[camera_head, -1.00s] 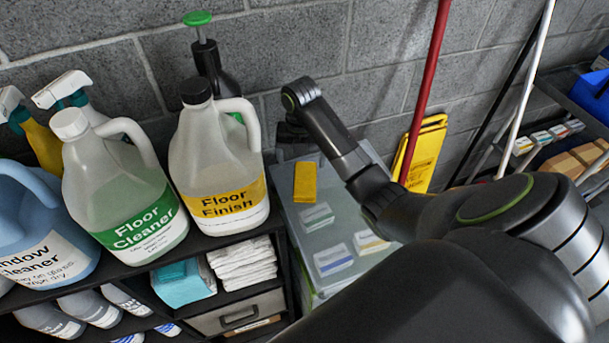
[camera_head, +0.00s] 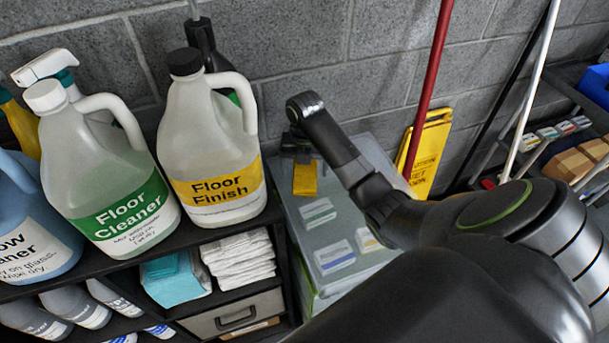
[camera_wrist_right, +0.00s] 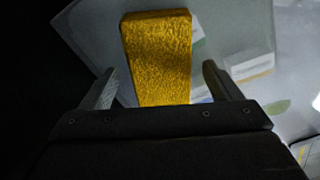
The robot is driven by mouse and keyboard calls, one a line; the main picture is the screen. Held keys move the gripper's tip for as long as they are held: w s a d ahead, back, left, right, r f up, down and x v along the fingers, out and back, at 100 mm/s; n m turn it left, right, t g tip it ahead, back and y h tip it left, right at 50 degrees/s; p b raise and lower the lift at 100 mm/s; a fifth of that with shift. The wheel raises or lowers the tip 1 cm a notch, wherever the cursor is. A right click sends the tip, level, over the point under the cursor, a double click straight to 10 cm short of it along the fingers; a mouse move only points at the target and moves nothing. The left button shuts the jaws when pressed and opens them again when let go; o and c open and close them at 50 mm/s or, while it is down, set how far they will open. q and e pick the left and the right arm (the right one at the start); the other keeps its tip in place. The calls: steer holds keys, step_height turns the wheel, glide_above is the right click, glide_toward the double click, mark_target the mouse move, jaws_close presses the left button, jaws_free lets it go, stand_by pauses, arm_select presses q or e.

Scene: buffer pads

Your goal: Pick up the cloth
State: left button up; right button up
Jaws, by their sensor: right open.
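A yellow cloth (camera_head: 305,181) lies on the grey lid of a bin (camera_head: 330,215) beside the shelf. Its upper part is hidden by my right gripper (camera_head: 297,158) in the head view. In the right wrist view the cloth (camera_wrist_right: 157,50) is a yellow, textured block between the two fingers. My right gripper (camera_wrist_right: 160,76) is open around the line of the cloth, with a gap on either side. I cannot tell its exact height above the cloth. My left gripper is not in view.
A Floor Finish jug (camera_head: 212,150) and a Floor Cleaner jug (camera_head: 105,175) stand on the black shelf at the left. Several labelled packs, such as this one (camera_head: 334,256), lie near the cloth. A yellow sign (camera_head: 428,155) and a red pole (camera_head: 430,90) lean behind.

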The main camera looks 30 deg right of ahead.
mark_target(305, 169)
steer(key=shift+c, duration=0.4)
steer(key=c, duration=1.1)
steer(key=shift+r, duration=0.5)
step_height(305, 169, up, 2)
steer(key=shift+r+p, duration=0.25)
steer(key=shift+p, duration=0.05)
step_height(305, 169, up, 7)
steer(key=p, duration=0.6)
steer(key=shift+f, duration=0.2)
